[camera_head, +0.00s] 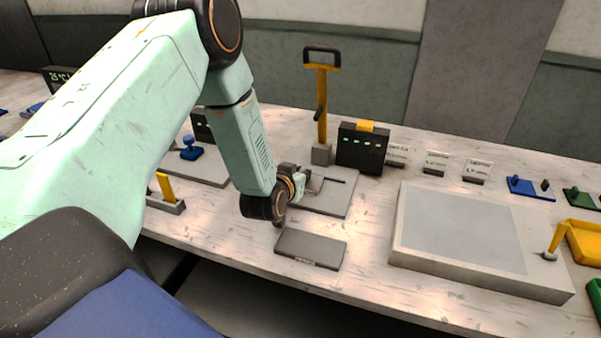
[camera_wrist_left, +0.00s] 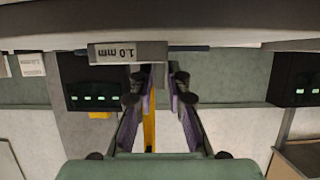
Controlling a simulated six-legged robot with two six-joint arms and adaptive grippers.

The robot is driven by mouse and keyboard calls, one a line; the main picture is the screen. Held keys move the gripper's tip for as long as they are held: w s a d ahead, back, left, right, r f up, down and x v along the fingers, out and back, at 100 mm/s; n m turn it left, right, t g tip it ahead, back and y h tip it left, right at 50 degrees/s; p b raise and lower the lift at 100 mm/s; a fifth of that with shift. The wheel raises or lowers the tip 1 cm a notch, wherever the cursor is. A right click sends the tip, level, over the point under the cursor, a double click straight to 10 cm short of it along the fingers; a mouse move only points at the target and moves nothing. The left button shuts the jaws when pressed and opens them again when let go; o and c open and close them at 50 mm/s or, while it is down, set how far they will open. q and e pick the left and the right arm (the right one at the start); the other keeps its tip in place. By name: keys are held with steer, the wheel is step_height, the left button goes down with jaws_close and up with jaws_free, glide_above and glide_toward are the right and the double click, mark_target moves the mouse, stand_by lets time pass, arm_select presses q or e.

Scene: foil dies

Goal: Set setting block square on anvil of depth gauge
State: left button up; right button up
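The depth gauge has a yellow column (camera_head: 322,105) with a dark handle and a flat grey base (camera_head: 340,205). My left gripper (camera_head: 306,186) is low over the left part of that base. In the wrist view, its two fingers (camera_wrist_left: 163,80) stand apart with a gap between their tips. A grey setting block (camera_wrist_left: 128,53) marked "1.0 mm", upside down in this view, is by the fingertips and reaches mostly to the left of them. I cannot tell whether it touches a finger or lies square; the anvil is hard to make out. My right gripper is out of view.
A dark display box (camera_head: 362,150) stands right of the column. Small label cards (camera_head: 436,162) stand behind a large grey plate (camera_head: 485,275). A thin dark tray (camera_head: 310,248) lies in front of the gauge. Yellow bin (camera_head: 585,243) is at right.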

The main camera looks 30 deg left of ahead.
arm_select(q)
steer(key=shift+o, duration=1.2)
steer(key=shift+s+d+r, duration=0.15)
steer(key=shift+r, duration=0.05)
steer(key=shift+f, duration=0.1)
steer(key=p+v, duration=0.1)
steer(key=v, duration=1.1)
steer(key=shift+s, duration=0.1)
